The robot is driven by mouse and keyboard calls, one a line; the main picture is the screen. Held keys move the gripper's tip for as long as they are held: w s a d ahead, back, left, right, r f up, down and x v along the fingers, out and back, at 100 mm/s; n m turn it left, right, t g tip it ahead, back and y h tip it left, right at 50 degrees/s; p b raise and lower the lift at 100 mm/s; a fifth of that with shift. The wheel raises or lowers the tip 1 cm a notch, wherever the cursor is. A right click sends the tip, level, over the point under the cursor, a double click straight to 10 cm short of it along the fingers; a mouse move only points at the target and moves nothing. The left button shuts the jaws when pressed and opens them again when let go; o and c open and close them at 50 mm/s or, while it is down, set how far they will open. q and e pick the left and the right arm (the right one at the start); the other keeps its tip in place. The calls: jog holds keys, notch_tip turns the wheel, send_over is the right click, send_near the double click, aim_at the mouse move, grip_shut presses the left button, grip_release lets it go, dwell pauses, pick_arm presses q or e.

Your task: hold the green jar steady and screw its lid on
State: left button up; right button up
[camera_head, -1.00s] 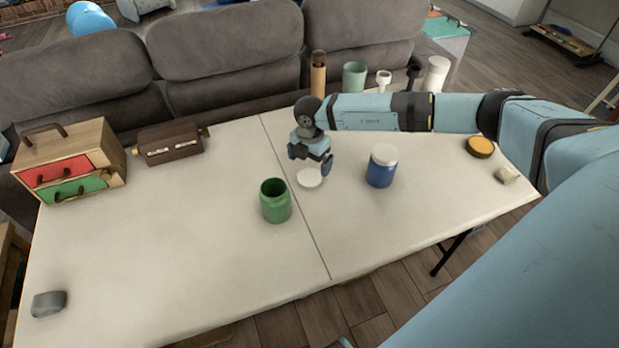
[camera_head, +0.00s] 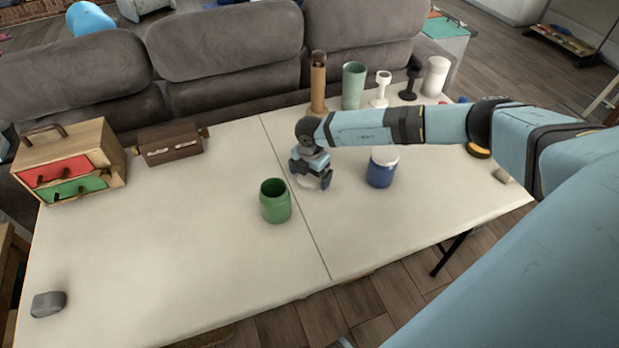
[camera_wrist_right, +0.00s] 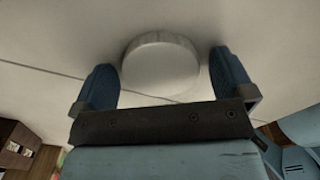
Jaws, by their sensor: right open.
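The green jar (camera_head: 275,203) stands upright and open on the white table, with no lid on it. A white round lid (camera_head: 307,182) lies on the table just right of the jar, partly hidden by my right gripper (camera_head: 311,178). In the right wrist view, the lid (camera_wrist_right: 160,66) sits between the two blue fingers of my right gripper (camera_wrist_right: 163,80). The fingers are open, with a gap on either side of the lid. My left gripper is not in view.
A blue jar with a white lid (camera_head: 381,170) stands right of my right gripper. A wooden drawer box (camera_head: 66,165), a brown case (camera_head: 170,143) and a grey stone-like block (camera_head: 48,304) are at left. Several upright items line the back edge.

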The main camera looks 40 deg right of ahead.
aim_at(310, 176)
jog(key=shift+c, duration=0.2)
jog(key=c, duration=0.7)
jog(key=shift+r, duration=0.15)
jog(key=shift+c, duration=0.2)
jog(key=shift+r, duration=0.6)
notch_tip(310, 176, up, 19)
jog(key=shift+f, duration=0.15)
